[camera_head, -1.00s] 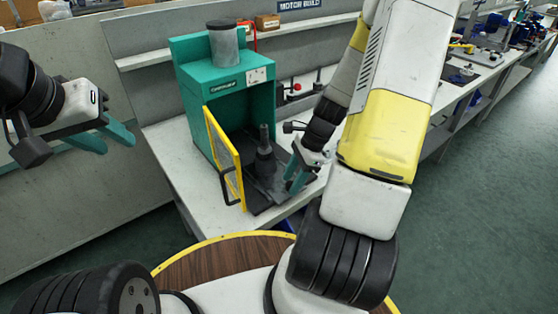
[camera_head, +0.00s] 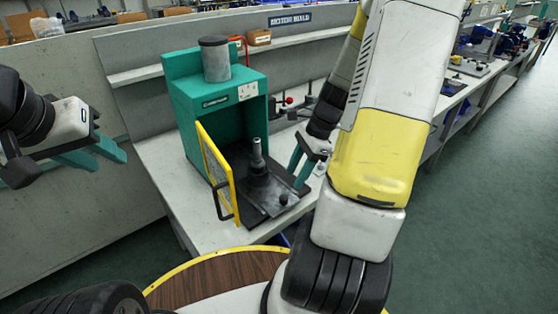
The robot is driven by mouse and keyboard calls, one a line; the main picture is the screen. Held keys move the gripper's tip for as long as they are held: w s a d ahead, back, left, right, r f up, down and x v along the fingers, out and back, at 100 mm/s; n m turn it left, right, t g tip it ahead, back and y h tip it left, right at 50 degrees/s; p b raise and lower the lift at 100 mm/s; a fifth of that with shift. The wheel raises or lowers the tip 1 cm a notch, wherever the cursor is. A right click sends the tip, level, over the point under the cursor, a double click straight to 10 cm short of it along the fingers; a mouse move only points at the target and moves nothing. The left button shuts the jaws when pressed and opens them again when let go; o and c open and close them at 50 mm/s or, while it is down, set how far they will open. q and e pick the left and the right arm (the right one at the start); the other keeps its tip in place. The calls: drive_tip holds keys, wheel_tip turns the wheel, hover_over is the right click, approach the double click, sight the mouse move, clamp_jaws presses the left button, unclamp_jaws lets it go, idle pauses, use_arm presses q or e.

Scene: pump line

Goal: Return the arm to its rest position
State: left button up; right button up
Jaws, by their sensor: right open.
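My right arm comes up from the bottom middle and bends down over the bench. Its gripper (camera_head: 300,171) has its teal fingers pointing down, just right of the black base plate in front of the green machine (camera_head: 218,112). It looks open, with nothing seen between the fingers; my arm hides part of it. My left gripper (camera_head: 98,158) is at the left edge, well away from the bench, with two teal fingers apart and empty.
The machine's yellow-framed door (camera_head: 215,172) stands open towards me. A grey post (camera_head: 257,155) stands on the black base plate (camera_head: 276,208) inside. The bench (camera_head: 165,165) has bare room left of the machine. Red-handled clamps (camera_head: 289,102) stand behind my right gripper.

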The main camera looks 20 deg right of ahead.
drive_tip(key=s+a+r+n+t+h, duration=0.1)
drive_tip(key=s+a+r+n+t, duration=0.2)
drive_tip(key=r+n, duration=0.6)
drive_tip(key=s+a+r+n+t+h, duration=0.1)
drive_tip(key=s+a+r+n+t, duration=0.2)
drive_tip(key=s+a+r+n, duration=0.3)
wheel_tip(320, 180, up, 7)
drive_tip(key=a+n, duration=0.1)
drive_tip(key=n, duration=0.3)
drive_tip(key=shift+s+a, duration=0.15)
drive_tip(key=shift+a, duration=0.25)
